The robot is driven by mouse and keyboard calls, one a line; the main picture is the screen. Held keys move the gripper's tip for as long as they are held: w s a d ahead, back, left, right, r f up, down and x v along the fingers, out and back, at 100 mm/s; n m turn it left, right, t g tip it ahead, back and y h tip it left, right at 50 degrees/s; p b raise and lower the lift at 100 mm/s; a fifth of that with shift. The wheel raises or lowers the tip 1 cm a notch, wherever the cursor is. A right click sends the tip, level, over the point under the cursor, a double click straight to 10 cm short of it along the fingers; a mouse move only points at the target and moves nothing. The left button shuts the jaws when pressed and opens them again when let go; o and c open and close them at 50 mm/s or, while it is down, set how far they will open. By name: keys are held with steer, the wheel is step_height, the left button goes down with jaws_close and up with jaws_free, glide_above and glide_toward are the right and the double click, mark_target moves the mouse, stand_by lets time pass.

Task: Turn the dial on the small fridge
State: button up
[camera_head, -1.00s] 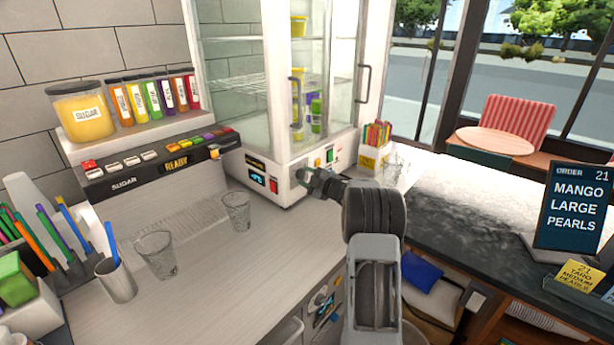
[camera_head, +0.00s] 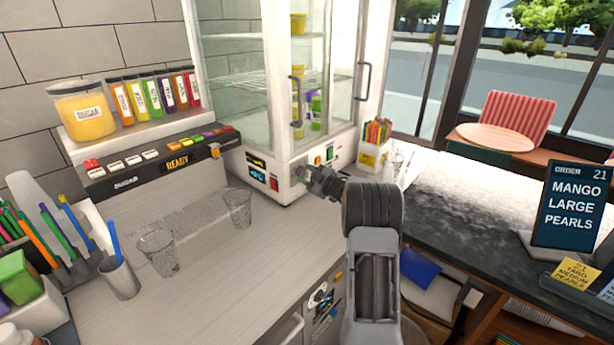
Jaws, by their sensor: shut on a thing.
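The small fridge is a white glass-sided cabinet (camera_head: 283,165) at the back centre of the counter. Its lower front has a small display, a red switch, and a green and a red button. The dial (camera_head: 300,171) is on this lower front panel, mostly hidden by my gripper. My gripper (camera_head: 309,176) reaches in from the right, with its fingertips at the panel, shut on the dial. The dial's markings and angle cannot be made out.
Two clear cups (camera_head: 238,208) stand on the counter left of my arm. A holder with colourful straws (camera_head: 375,145) stands right of the fridge, close to my arm. The counter in front of the fridge is mostly clear.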

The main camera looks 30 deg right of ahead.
steer(key=o, duration=0.9)
steer(key=b+v, duration=0.3)
steer(key=v, duration=1.1)
steer(key=a+r+m+g+h, duration=0.3)
steer(key=a+r+m+h, duration=0.2)
steer(key=a+m+h, duration=0.4)
steer(key=s+a+f+m+g+y, duration=0.1)
steer(key=s+a+f+g, duration=0.1)
steer(key=s+a, duration=0.4)
steer(key=s+a+f+g+y, duration=0.1)
steer(key=s+a+f+g, duration=0.2)
steer(key=s+a, duration=0.3)
steer(key=s+a+f+m+g+y, duration=0.1)
steer(key=s+a+g, duration=0.4)
steer(key=s, duration=0.5)
steer(key=shift+s+a+f+m, duration=0.15)
steer(key=shift+a+f, duration=0.2)
steer(key=shift+a, duration=0.2)
steer(key=shift+s+a+f+m, duration=0.15)
steer(key=shift+a+f, duration=0.2)
steer(key=shift+a, duration=0.15)
